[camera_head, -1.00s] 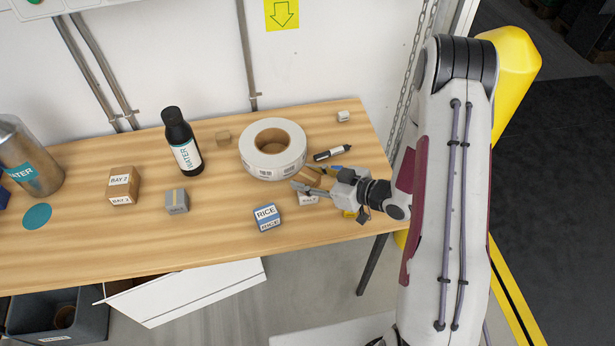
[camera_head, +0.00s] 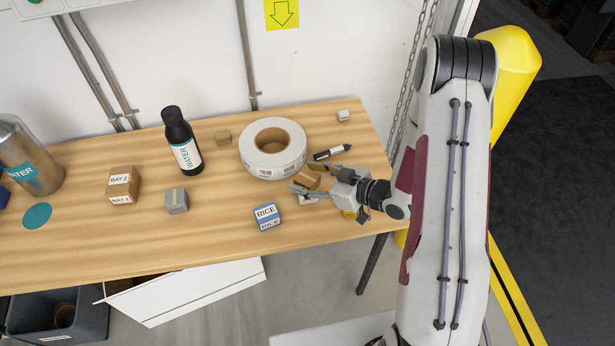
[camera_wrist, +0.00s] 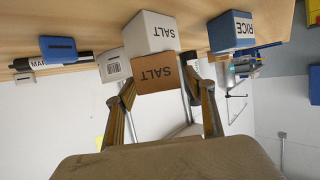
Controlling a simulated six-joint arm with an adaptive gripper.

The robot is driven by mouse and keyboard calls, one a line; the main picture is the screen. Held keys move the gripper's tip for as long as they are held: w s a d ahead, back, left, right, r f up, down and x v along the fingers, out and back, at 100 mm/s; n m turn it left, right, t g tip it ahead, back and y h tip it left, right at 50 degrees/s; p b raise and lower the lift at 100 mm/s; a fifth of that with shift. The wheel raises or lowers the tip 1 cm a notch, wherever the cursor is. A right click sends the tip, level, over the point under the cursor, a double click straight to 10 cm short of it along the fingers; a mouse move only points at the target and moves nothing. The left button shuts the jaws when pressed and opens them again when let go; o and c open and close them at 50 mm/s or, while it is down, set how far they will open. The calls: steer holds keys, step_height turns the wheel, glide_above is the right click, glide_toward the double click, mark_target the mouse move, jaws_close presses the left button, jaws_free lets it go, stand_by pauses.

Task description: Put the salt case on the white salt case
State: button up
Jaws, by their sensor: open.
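The brown salt case (camera_head: 307,178) sits on top of the white salt case (camera_head: 308,200), which stands near the table's right front. In the wrist view, where the scene is upside down, the brown case (camera_wrist: 156,78) shows against the white case (camera_wrist: 150,32), slightly offset, and their faces seem to touch. My gripper (camera_head: 309,177) is open, with its fingers on either side of the brown case. In the wrist view the fingers (camera_wrist: 159,80) stand apart around it with gaps visible. The white case is partly hidden by the brown case and a finger in the head view.
The rice box (camera_head: 267,217) stands left of the stack. A big tape roll (camera_head: 262,165) and a black marker (camera_head: 332,153) lie behind it. A blue block (camera_wrist: 72,49) shows in the wrist view. The table's front edge is close; table further left is freer.

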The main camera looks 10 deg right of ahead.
steer(key=shift+r, duration=0.15)
steer(key=v, duration=1.2)
stand_by(0.6)
steer(key=shift+w+d, duration=0.1)
